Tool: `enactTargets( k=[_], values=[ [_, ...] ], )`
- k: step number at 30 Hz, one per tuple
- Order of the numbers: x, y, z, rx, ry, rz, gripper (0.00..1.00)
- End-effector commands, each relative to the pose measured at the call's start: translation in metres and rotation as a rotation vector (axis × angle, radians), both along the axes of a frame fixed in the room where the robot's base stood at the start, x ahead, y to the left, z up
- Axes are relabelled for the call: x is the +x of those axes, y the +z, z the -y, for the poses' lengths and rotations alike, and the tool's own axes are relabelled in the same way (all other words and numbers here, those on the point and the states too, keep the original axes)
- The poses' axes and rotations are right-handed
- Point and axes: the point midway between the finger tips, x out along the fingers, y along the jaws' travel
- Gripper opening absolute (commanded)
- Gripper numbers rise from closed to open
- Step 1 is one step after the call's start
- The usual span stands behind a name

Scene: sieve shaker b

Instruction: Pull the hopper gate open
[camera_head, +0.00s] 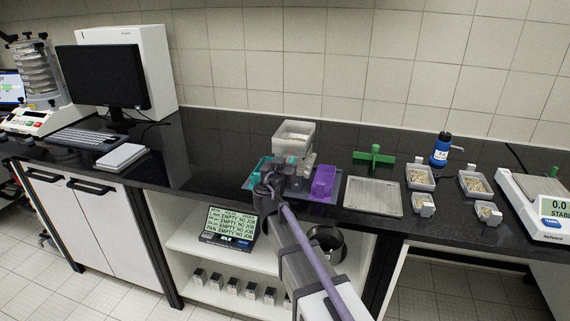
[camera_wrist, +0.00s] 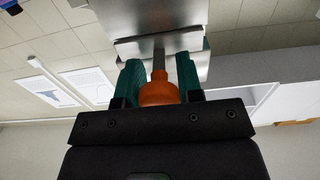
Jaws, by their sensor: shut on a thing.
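The hopper (camera_head: 294,134) is a pale box at the back middle of the dark bench in the head view. In the wrist view its metal body (camera_wrist: 165,18) fills the top middle. An orange gate knob (camera_wrist: 158,93) on a short metal rod (camera_wrist: 159,60) extends from it toward my gripper. My gripper (camera_wrist: 158,78) has teal fingers on both sides of the knob and is shut on it. In the head view my gripper (camera_head: 275,170) is just in front of and below the hopper. My arm hides the knob there. How far the gate is open cannot be told.
A purple block (camera_head: 323,181) stands close to the right of my gripper. Further right are a flat metal tray (camera_head: 373,196), a green tool (camera_head: 375,158), several sample dishes (camera_head: 420,177) and a balance (camera_head: 540,205).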

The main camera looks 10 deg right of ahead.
Motion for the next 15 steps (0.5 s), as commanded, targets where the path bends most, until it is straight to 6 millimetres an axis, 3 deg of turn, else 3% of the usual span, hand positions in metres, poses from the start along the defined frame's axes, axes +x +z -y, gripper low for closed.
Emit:
enactTargets(
  k=[6, 11, 15],
  values=[
    [0.000, 0.000, 0.000, 0.000, 0.000, 0.000, 0.00],
    [0.000, 0.000, 0.000, 0.000, 0.000, 0.000, 0.00],
    [-0.012, 0.000, -0.006, 0.000, 0.001, 0.000, 0.00]
  ],
)
